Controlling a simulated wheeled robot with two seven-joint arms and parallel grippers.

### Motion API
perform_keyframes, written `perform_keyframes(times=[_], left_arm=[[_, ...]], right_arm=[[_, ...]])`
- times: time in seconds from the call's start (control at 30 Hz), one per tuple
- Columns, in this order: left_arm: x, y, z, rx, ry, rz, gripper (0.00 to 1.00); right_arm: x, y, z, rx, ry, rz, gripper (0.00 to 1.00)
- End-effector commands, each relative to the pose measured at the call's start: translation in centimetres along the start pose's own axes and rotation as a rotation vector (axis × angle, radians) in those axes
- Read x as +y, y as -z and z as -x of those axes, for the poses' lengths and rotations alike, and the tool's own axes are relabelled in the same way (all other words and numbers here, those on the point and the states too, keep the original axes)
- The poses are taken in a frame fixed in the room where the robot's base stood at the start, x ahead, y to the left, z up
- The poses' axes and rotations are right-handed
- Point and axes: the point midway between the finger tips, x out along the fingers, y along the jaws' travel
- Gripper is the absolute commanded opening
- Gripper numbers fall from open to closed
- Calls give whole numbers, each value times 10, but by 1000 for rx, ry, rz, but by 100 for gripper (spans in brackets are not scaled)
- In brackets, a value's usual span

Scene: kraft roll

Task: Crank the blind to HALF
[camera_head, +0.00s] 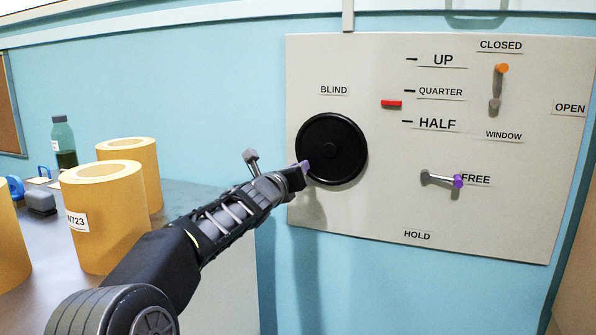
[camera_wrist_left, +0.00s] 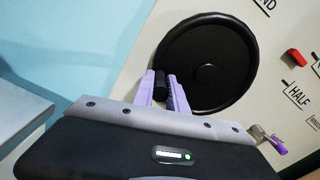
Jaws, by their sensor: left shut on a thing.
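The blind's black round crank wheel (camera_head: 332,148) is on a pale wall panel (camera_head: 350,215), under the word BLIND. My left gripper (camera_head: 304,167) is at the wheel's lower left edge. In the left wrist view its lavender fingers (camera_wrist_left: 162,92) are shut on the wheel's small black knob (camera_wrist_left: 161,82). The red pointer (camera_head: 391,103) is between the QUARTER and HALF marks, a little below QUARTER. It also shows in the left wrist view (camera_wrist_left: 297,58). A lever with a purple knob (camera_head: 458,181) points to FREE; HOLD is printed below. My right gripper is not in view.
A window lever with an orange knob (camera_head: 502,68) points up at CLOSED. At left, a grey table (camera_head: 190,198) bears large yellow rolls (camera_head: 105,225), a green bottle (camera_head: 63,140) and a dark grey block (camera_head: 40,202).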

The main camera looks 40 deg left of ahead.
Motion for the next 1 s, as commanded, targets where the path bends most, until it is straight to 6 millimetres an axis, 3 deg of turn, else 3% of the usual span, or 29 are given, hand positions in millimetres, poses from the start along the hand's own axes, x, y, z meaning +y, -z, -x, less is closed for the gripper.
perform_keyframes(times=[0.13,0.17,0.4,0.77,1.0], left_arm=[[2,-3,1,-5,-4,2,0],[2,-3,1,-5,-4,2,18],[1,-2,0,-3,-1,2,38],[0,0,4,-2,0,3,39],[2,0,33,-5,0,4,39]], right_arm=[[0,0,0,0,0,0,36],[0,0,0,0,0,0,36],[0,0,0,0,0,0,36],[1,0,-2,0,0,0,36],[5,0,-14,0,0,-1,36]])
